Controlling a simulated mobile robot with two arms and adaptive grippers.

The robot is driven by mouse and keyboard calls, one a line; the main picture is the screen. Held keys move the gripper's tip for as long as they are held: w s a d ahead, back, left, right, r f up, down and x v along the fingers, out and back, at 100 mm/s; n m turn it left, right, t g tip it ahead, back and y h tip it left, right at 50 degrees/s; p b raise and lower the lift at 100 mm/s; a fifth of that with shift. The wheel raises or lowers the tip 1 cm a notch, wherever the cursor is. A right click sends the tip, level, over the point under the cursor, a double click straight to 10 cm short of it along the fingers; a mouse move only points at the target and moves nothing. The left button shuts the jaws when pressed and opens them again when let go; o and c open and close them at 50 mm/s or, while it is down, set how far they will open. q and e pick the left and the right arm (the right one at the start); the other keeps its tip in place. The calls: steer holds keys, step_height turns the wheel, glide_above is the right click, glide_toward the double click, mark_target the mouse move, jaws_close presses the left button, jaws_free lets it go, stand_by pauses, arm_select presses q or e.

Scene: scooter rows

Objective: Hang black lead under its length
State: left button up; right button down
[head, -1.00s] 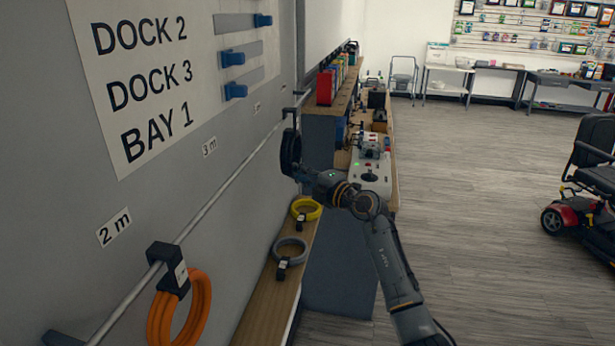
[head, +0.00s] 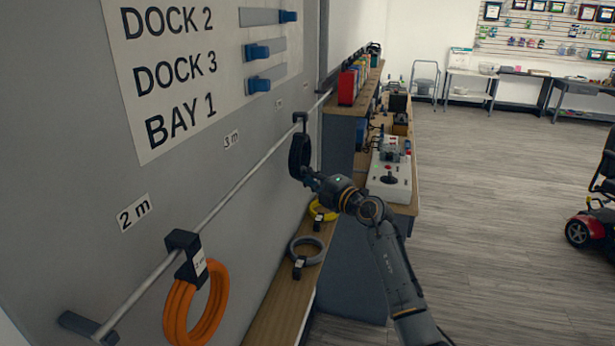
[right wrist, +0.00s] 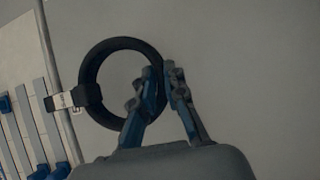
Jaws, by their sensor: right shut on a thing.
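The black lead (head: 299,158) is a coil with a black hook (head: 300,118) on top, upright beside the wall rail (head: 232,193), past the 3 m label (head: 231,139). My right gripper (head: 308,178) is shut on the coil's near side. In the right wrist view the fingers (right wrist: 166,78) pinch the rim of the black lead (right wrist: 108,47), and its tagged hook (right wrist: 66,100) overlaps the rail. I cannot tell whether the hook rests on the rail. A further label (head: 278,104) is too small to read. My left gripper is not in view.
An orange coil (head: 171,312) hangs from the rail near the 2 m label (head: 134,212). A grey coil (head: 307,243) and a yellow coil (head: 326,214) lie on the shelf (head: 275,312) below. A workbench (head: 404,207) stands right of my arm.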

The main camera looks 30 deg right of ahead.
steer(key=c, duration=1.3)
jaws_free()
steer(key=s, duration=0.4)
steer(key=s+d, duration=0.1)
steer(key=s, duration=0.7)
steer(key=shift+d, duration=0.3)
